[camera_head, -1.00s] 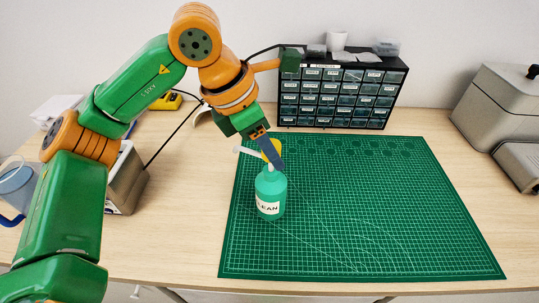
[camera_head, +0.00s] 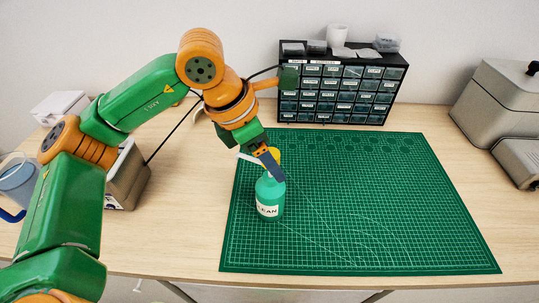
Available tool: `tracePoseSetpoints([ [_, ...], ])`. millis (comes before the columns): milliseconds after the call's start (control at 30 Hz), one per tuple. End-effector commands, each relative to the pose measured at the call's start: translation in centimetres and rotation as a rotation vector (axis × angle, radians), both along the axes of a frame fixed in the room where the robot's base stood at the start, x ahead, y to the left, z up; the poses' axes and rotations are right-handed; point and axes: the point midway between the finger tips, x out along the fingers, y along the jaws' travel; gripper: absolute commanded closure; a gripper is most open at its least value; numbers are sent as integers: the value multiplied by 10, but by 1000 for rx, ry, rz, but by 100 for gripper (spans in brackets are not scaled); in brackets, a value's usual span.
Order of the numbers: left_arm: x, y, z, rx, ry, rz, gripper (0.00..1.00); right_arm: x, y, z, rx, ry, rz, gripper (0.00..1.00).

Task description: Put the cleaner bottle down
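The cleaner bottle (camera_head: 269,196) is a teal bottle with a white label, a yellow top and a white spout pointing left. It is upright over the left part of the green cutting mat (camera_head: 400,225). My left gripper (camera_head: 272,166) reaches down from the upper left and is shut on the bottle just below its yellow top. My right gripper is not in view.
A black drawer cabinet (camera_head: 340,92) with small items on top stands behind the mat. A grey machine (camera_head: 505,110) is at the right. A blue-handled jug (camera_head: 17,182) and a grey box (camera_head: 127,178) are at the left. Most of the mat is clear.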

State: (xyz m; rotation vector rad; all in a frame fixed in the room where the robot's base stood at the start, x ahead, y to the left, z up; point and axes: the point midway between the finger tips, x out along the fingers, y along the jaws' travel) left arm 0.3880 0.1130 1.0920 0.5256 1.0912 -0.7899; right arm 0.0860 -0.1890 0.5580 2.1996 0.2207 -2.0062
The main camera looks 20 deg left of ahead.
Motion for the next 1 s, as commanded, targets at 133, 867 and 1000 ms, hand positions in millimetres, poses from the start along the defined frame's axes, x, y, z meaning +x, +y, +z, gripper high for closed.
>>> tracePoseSetpoints([
  [133, -2, 4, 15, -2, -4, 2, 30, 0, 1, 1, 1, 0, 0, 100],
  [867, -29, 36, 114, 1, 0, -1, 30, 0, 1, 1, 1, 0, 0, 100],
  [1000, -29, 36, 114, 1, 0, -1, 30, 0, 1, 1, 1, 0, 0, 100],
])
